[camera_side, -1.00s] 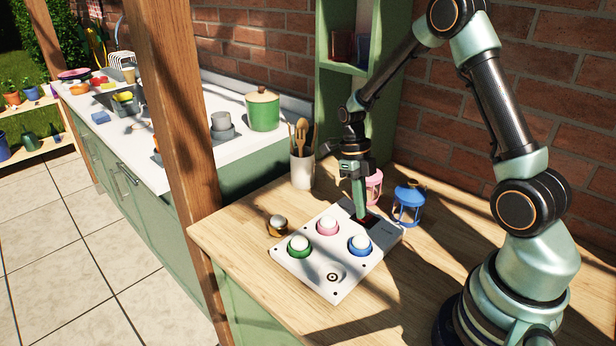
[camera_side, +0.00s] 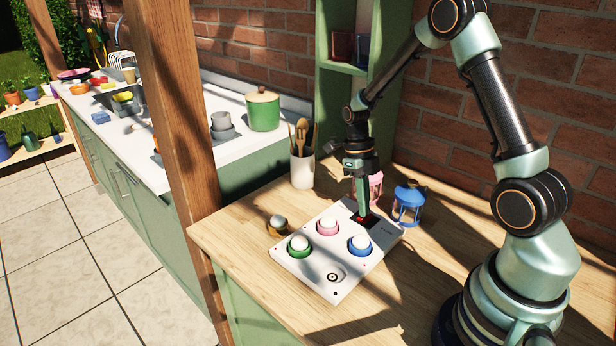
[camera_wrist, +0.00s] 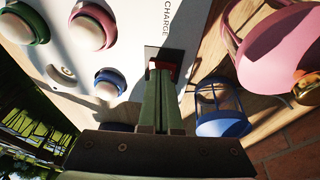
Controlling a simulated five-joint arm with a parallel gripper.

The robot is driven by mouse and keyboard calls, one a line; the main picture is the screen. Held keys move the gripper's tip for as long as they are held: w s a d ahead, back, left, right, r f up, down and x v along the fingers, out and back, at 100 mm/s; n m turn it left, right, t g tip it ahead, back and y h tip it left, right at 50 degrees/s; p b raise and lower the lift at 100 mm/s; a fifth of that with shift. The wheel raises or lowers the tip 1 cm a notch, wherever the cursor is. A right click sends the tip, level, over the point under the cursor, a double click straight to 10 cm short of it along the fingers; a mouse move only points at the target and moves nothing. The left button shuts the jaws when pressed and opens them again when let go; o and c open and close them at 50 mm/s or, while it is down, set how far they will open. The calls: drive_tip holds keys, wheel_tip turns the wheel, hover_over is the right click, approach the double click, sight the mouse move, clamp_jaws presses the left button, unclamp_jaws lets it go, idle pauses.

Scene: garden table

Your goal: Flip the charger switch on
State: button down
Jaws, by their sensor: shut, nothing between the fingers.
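The white charger panel (camera_side: 318,267) lies on the wooden table, with green, pink and blue round holders topped by white domes. Its switch (camera_side: 367,220) is a red rocker in a dark recess at the panel's far corner. In the wrist view the red switch (camera_wrist: 168,67) shows just past my fingertips, beside the word CHARGE. My gripper (camera_side: 364,213) is shut and empty, pointing down at the switch. In the wrist view my gripper (camera_wrist: 160,75) partly hides the rocker. I cannot tell whether the tips touch it or which way it is set.
A blue lantern (camera_side: 408,203) and a pink lantern (camera_side: 376,186) stand close behind the panel. A small brass-coloured object (camera_side: 278,224) sits at its left. A utensil cup (camera_side: 302,170) stands farther back. The table's front is clear.

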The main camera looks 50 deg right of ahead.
drive_tip(key=shift+r, duration=0.1)
wheel_tip(320, 180, up, 13)
drive_tip(key=w+a, duration=0.2)
drive_tip(key=shift+w+a+r, duration=0.15)
drive_tip(key=shift+w, duration=0.25)
idle(0.3)
drive_tip(key=s+a+r+m+t, duration=0.4)
drive_tip(key=m, duration=1.4)
drive_tip(key=s+a+r+m+t+h, duration=0.1)
drive_tip(key=s+a+r+m+t, duration=0.2)
drive_tip(key=m, duration=1.4)
drive_tip(key=shift+s+a+r+m+t, duration=0.4)
drive_tip(key=shift+s+a+t, duration=0.45)
drive_tip(key=shift+a, duration=0.35)
